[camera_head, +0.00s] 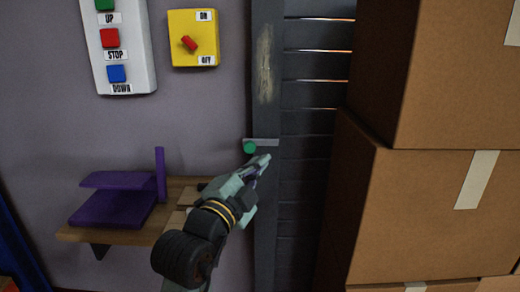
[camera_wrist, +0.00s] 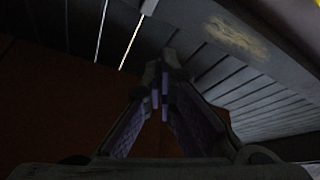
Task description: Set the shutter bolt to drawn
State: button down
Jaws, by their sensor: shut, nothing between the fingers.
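The shutter bolt (camera_head: 264,142) is a short grey bar lying level across the dark shutter rail, with a round green knob (camera_head: 249,147) at its left end. My gripper (camera_head: 264,160) is just below and to the right of the bolt, pointing up and right. Whether it touches the bolt cannot be told. In the wrist view my gripper (camera_wrist: 165,95) has its purple-padded fingers meeting at the tips, with nothing between them. The green knob is not clearly visible in the wrist view.
Stacked cardboard boxes (camera_head: 430,215) stand close on the right. A wooden shelf (camera_head: 140,232) with a purple object (camera_head: 115,205) is at left. A yellow ON/OFF switch (camera_head: 193,38) and a white UP/STOP/DOWN panel (camera_head: 118,55) are on the wall. The slatted shutter (camera_head: 310,95) lies behind.

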aim_at(250, 145)
jog(key=shift+w, duration=0.1)
jog(key=p+x, duration=0.3)
jog(key=x, duration=0.7)
jog(key=shift+w+a+f+p, duration=0.1)
jog(key=shift+a+f+p, duration=0.25)
jog(key=shift+a, duration=0.55)
jog(key=shift+w+a+f+p, duration=0.15)
jog(key=shift+a+f, duration=0.3)
jog(key=shift+a, duration=0.45)
jog(key=shift+s, duration=0.1)
jog(key=a+b, duration=0.1)
jog(key=a, duration=0.1)
jog(key=a+b, duration=0.1)
jog(key=shift+a+f+b, duration=0.25)
jog(key=shift+a+b, duration=0.1)
jog(key=shift+a, duration=0.05)
jog(key=shift+a+r, duration=0.25)
jog(key=shift+a, duration=0.15)
jog(key=shift+d, duration=0.1)
